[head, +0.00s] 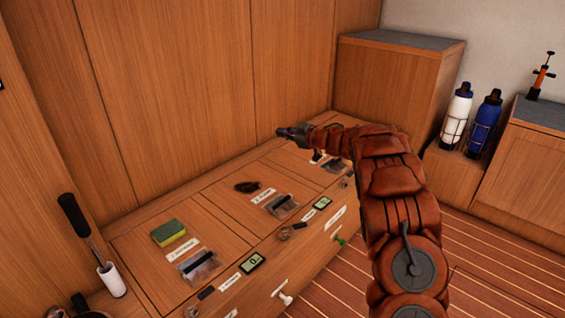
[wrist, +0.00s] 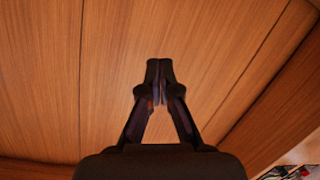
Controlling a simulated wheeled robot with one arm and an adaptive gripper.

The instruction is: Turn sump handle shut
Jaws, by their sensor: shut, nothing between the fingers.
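My gripper (head: 281,131) is shut and empty, held in the air above the far part of the wooden bench and pointing left toward the wall panels. In the wrist view its fingertips (wrist: 159,70) meet, with only wood panelling behind them. Small handles sit along the bench front: a white handle (head: 285,298) low at centre and a green handle (head: 341,240) further right. The labels are too small to read, so I cannot tell which handle is the sump one. My gripper is well above and apart from both. My arm may hide more of the bench's right end.
A green-yellow sponge (head: 168,232), a dark coiled item (head: 247,187) and clear-lidded bins (head: 198,266) are on the bench top. A black-handled brush (head: 76,218) stands at left. White (head: 456,115) and blue (head: 484,122) bottles stand at right. Striped floor (head: 345,290) is open in front.

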